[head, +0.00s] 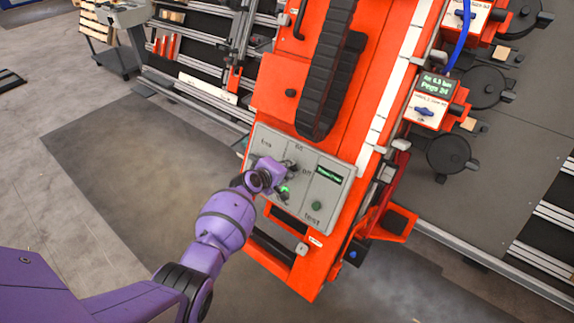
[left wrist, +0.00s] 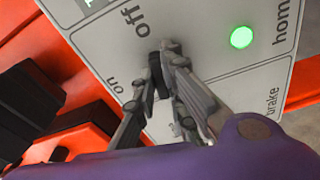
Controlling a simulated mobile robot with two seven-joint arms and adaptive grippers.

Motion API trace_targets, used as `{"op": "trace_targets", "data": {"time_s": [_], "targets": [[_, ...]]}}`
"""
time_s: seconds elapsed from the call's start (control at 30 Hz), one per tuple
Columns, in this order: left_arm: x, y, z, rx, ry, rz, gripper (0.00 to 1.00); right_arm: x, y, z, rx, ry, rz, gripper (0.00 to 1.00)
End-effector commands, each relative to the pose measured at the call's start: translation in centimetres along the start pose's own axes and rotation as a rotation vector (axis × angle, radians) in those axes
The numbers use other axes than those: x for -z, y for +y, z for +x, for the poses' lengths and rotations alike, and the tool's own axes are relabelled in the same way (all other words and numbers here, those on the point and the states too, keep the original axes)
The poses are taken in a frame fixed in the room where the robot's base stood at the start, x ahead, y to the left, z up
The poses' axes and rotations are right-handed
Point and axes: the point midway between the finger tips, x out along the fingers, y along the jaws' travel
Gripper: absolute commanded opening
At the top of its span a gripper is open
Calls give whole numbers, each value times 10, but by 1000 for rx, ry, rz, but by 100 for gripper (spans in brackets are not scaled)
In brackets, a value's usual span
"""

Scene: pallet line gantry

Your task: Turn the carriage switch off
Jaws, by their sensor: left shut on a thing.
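The carriage switch is a small black knob (left wrist: 158,76) on a light grey control panel (head: 262,140), with the words "on" and "off" printed near it. My left gripper (head: 276,174) is at the panel, and in the left wrist view its grey fingers (left wrist: 160,80) are shut on the knob from both sides. The fingers hide part of the knob, so I cannot tell clearly which word it points to. A green lamp (left wrist: 241,37) beside the "home" label is lit. My right gripper is not in view.
The panel sits on an orange carriage (head: 375,60) with a black cable chain (head: 330,75). A green button (head: 317,205) marked "test" and a small display (head: 328,174) are close to the gripper. Grey floor (head: 110,160) lies open on the left.

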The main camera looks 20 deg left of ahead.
Motion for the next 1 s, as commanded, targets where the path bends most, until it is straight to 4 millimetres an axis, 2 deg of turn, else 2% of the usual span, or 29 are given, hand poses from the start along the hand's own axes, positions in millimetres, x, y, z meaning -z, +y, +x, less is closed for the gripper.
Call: {"op": "trace_targets", "data": {"time_s": [0.13,0.4,0.97,1.0], "targets": [[1,3,-1,7,0,-90,0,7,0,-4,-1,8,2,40],[0,1,0,17,0,-185,0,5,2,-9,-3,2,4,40],[0,0,0,20,-1,-212,0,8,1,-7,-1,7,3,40],[0,0,0,20,-1,-212,16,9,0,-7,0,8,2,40]]}}
